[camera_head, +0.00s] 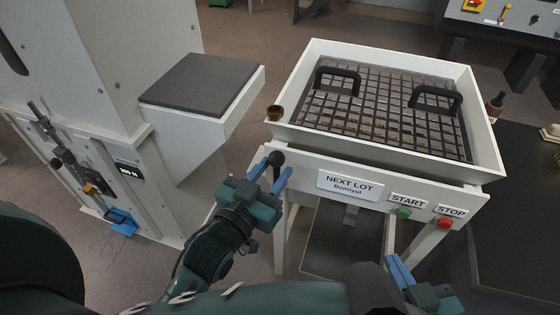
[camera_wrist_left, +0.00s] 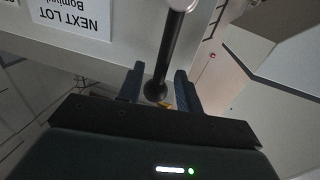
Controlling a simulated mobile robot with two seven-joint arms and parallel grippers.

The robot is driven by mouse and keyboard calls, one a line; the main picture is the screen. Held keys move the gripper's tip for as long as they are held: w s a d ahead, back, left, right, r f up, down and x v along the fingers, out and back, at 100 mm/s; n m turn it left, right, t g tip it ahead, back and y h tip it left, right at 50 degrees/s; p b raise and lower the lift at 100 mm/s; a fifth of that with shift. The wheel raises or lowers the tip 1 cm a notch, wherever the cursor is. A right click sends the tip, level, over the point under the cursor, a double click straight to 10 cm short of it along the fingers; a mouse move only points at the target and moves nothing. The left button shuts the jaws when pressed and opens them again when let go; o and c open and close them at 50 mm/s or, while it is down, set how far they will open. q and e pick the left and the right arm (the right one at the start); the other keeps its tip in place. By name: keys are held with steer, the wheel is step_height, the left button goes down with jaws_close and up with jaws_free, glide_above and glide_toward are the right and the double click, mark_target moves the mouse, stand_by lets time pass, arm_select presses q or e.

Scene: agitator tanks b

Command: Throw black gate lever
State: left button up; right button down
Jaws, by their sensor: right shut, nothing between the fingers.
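The black gate lever (camera_head: 277,158) is at the front left corner of the white sieve table, its dark ball knob showing in the head view. In the left wrist view its black shaft (camera_wrist_left: 169,50) runs from a pale mount at the top down to the ball end. My left gripper (camera_head: 271,170) is open, with a blue finger on each side of the knob. In the left wrist view the fingers (camera_wrist_left: 160,88) straddle the ball end with gaps, not clearly touching it. My right gripper (camera_head: 399,272) is shut and empty, low in front of the table.
The white table (camera_head: 484,160) has a grid with two black handles, a NEXT LOT sign (camera_head: 350,184), a green START button (camera_head: 403,213) and a red STOP button (camera_head: 444,223). A grey-topped box (camera_head: 200,80) juts out at left.

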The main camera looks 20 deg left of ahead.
arm_select(q)
steer(key=shift+w, duration=0.15)
steer(key=shift+c, duration=0.5)
jaws_close()
